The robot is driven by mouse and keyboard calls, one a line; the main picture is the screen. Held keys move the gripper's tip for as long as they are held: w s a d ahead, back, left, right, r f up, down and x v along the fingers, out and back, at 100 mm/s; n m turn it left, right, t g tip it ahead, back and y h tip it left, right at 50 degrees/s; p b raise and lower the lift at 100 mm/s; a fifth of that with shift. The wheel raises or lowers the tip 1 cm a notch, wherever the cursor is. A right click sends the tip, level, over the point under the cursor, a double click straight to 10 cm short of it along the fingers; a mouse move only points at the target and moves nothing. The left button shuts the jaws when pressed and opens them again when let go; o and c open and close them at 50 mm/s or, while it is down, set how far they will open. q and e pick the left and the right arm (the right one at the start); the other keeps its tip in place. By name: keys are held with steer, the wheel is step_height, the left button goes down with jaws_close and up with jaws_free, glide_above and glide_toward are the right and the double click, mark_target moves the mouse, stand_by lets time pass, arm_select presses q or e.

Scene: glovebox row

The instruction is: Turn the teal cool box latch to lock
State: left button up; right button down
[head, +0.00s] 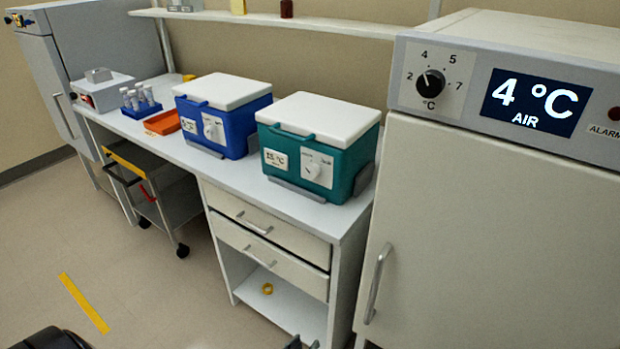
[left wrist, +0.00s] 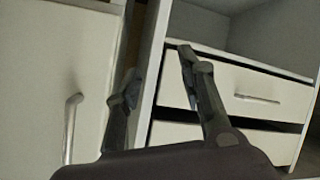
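The teal cool box (head: 343,163) with a white lid (head: 318,117) sits on the white bench, next to the fridge-like cabinet. The lid is down. Its latch is a round white knob (head: 312,171) on a pale label panel on the front; the small markings are too blurred to read. My left gripper (head: 301,342) shows only by its fingertips at the bottom edge of the head view, low in front of the bench and well away from the latch. In the left wrist view its fingers (left wrist: 160,72) are apart with nothing between them. My right gripper is not in view.
A blue cool box (head: 238,122) with its own white knob stands left of the teal one. Grey brackets (head: 307,192) edge the teal box's base. The cabinet (head: 480,230) with its handle (head: 377,284) stands close at the right. Drawers (head: 270,240) are below the bench.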

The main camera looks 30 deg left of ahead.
mark_target(311, 175)
arm_select(q)
steer(key=shift+o, duration=1.3)
steer(key=w+a+r+n+t, duration=0.1)
steer(key=w+a+r+t, duration=0.1)
steer(key=r, duration=0.7)
steer(key=w+a+r+n+t+y, duration=0.1)
steer(key=w+r, duration=0.3)
steer(key=r, duration=0.5)
steer(key=shift+w+a+n+t+y, duration=0.2)
steer(key=shift+a+n+t+y, duration=0.1)
steer(key=shift+a+n+t, duration=0.45)
steer(key=a+r+n+t+y, duration=0.2)
steer(key=a+r+n+t, duration=0.15)
steer(key=r, duration=1.15)
steer(key=shift+m, duration=0.3)
steer(key=x, duration=0.5)
steer(key=p+x, duration=0.1)
steer(key=x, duration=0.5)
steer(key=p+x, duration=0.1)
steer(key=x, duration=0.5)
steer(key=shift+r, duration=0.35)
steer(key=shift+c, duration=0.6)
steer(key=c, duration=1)
